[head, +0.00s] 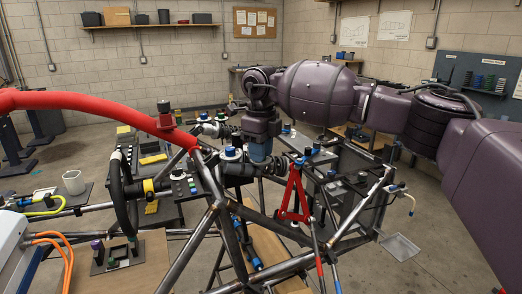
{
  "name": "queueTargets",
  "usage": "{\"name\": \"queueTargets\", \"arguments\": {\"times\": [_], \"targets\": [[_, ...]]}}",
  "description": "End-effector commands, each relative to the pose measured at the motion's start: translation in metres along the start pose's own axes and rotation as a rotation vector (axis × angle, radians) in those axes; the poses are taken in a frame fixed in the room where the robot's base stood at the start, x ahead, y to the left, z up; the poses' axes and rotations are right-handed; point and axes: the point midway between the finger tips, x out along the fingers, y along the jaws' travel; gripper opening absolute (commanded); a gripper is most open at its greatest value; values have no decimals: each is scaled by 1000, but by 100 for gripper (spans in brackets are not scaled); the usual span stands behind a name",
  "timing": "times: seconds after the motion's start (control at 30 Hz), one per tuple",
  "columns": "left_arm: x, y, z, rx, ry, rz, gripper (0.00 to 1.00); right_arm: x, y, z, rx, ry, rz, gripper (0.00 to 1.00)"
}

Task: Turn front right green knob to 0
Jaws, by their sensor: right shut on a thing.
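My right gripper (258,151) reaches in from the right on its purple arm and points down at the middle of the tube chassis (198,232). It is shut at the inner end of a black spring damper (238,174), beside a white and blue cap (230,153). The thing between its fingers is hidden; its place at the damper fits the front right green knob, but I see no green there and cannot read a dial setting. My left gripper is not in view.
A thick red tube (90,102) arches over the chassis at the left. A black steering wheel (122,195) stands below it. A red triangular arm (293,195) is right of the gripper. A clear tray (400,247) lies on the floor. Open floor shows at the lower right.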

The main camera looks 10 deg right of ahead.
Motion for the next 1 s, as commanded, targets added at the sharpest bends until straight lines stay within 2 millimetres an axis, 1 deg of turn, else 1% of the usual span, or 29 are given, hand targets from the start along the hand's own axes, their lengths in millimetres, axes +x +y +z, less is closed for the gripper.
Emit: {"name": "queueTargets", "arguments": {"times": [0.27,0.67,0.7,0.77,0.8,0.83,1.0], "targets": [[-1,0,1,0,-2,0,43,-2,0,0,53,-2,-2,3],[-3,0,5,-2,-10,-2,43,-2,-1,0,57,-3,-2,3],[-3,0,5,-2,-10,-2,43,-2,-1,0,57,-3,-2,33],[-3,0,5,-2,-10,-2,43,-2,-1,0,56,-2,-2,42],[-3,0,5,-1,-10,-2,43,-2,0,0,56,-2,-1,48],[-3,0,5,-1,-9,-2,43,-1,0,0,56,-2,-1,53],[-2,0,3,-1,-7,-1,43,-1,0,0,55,-1,-1,53]]}}
